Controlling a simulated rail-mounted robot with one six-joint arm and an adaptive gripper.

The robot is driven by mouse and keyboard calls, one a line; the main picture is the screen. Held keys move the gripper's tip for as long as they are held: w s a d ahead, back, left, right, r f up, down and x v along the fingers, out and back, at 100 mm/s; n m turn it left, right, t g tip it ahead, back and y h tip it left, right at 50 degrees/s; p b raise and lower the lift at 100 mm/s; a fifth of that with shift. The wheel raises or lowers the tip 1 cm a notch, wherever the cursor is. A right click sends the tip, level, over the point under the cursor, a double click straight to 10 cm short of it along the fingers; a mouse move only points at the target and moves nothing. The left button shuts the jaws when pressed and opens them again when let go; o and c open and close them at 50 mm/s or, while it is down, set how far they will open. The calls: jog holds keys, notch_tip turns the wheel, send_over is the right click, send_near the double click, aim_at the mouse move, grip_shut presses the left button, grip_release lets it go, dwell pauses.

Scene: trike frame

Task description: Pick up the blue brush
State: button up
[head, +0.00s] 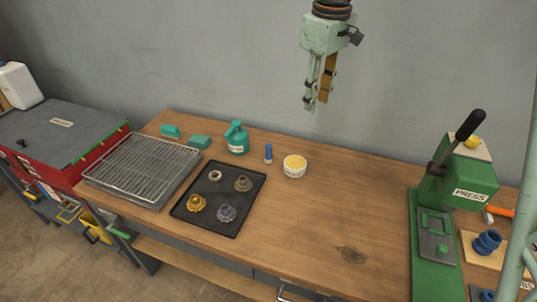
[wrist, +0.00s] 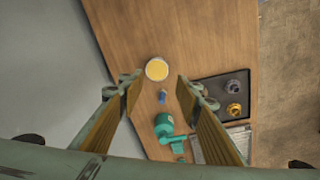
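A small upright blue item, which looks like the blue brush (head: 268,153), stands on the workbench between the teal jug and the white tub. It also shows in the wrist view (wrist: 163,97), small, between and beyond my fingers. My gripper (head: 316,102) hangs high above the back of the bench, to the right of the brush and well clear of it. In the wrist view my gripper (wrist: 158,80) has its two fingers wide apart with nothing between them.
A teal jug (head: 237,139) stands left of the brush, and a white tub with yellow contents (head: 294,166) right of it. A black tray (head: 230,224) holds several gears. A wire rack (head: 140,168) lies left; a green press (head: 455,190) stands right. The bench centre is clear.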

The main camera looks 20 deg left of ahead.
jog(key=w+a+f+n, duration=0.2)
jog(key=w+a+f, duration=0.2)
jog(key=a+f, duration=0.35)
jog(key=n+g, duration=0.1)
jog(key=n, duration=0.2)
send_over(269, 152)
jog(key=w, duration=0.1)
notch_tip(269, 152, down, 10)
jog(key=shift+w+a+r+p, duration=0.1)
jog(key=shift+a+p, duration=0.3)
jog(key=shift+a, duration=0.05)
jog(key=shift+f+b, duration=0.3)
jog(key=shift+f, duration=4)
jog(key=shift+f, duration=0.1)
jog(key=shift+d+f, duration=0.15)
jog(key=shift+f, duration=2.35)
jog(key=c, duration=0.9)
